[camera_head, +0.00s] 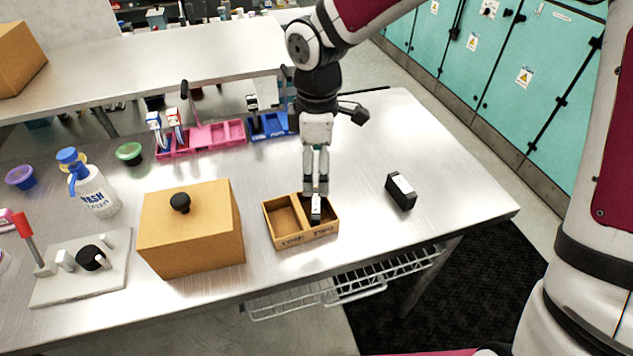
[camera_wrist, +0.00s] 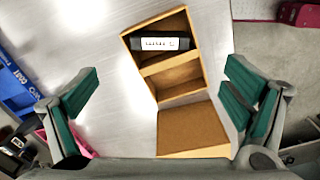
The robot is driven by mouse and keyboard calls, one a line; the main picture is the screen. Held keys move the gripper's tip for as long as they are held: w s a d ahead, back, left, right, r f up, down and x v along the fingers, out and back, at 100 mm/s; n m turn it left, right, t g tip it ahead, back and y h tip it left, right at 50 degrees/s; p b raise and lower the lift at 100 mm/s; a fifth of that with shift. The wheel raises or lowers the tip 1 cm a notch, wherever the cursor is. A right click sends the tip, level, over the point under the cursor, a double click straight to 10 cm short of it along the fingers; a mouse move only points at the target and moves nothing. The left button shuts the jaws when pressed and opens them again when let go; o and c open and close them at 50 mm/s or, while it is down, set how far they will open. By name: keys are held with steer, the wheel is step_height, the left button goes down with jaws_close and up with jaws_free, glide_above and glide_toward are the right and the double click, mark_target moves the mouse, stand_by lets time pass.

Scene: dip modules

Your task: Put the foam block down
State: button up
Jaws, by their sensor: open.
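A dark block with a white printed label lies in the right compartment of a small wooden tray (camera_head: 288,241). Its pale top (camera_head: 316,206) shows below my gripper (camera_head: 316,189) in the head view. In the wrist view the block (camera_wrist: 160,44) lies across the far compartment of the tray (camera_wrist: 157,91), and the nearer compartment is empty. My gripper (camera_wrist: 160,92) is open, its green pads wide apart with nothing between them. A similar black block with a white top (camera_head: 401,190) lies on the table to the right. I cannot tell by looks which block is foam.
A tan box with a black knob (camera_head: 190,232) stands left of the tray. The table's right side is mostly clear.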

steer(key=shift+r, duration=1)
steer(key=s+d+r+m+t, duration=0.5)
steer(key=s+d+r+m, duration=1)
steer(key=s+d+m, duration=0.2)
steer(key=shift+s+d+r, duration=0.25)
steer(key=shift+s+d, duration=0.3)
steer(key=shift+s, duration=0.4)
